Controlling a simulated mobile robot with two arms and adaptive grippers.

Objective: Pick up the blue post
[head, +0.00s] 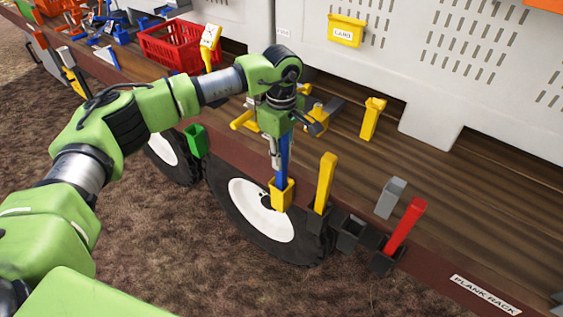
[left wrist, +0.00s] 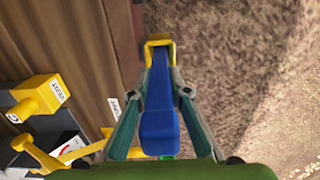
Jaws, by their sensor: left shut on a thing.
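The blue post (head: 284,160) stands nearly upright in the head view, with its lower end at a yellow holder (head: 282,195) by the brown deck edge. I cannot tell how deep it sits there. My left gripper (head: 279,158) is shut on the post from above. In the left wrist view, the blue post (left wrist: 160,125) runs between the two fingers of the gripper (left wrist: 158,85), towards the yellow holder (left wrist: 157,42). The gripper hides part of the post's upper end in the head view. My right gripper is not in view.
A yellow post (head: 326,182) and a red post (head: 406,226) stand in dark holders along the deck edge. A grey post (head: 390,198) is nearby. A green holder (head: 196,140) is to the left. A red crate (head: 180,47) stands behind. The deck's right side is mostly clear.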

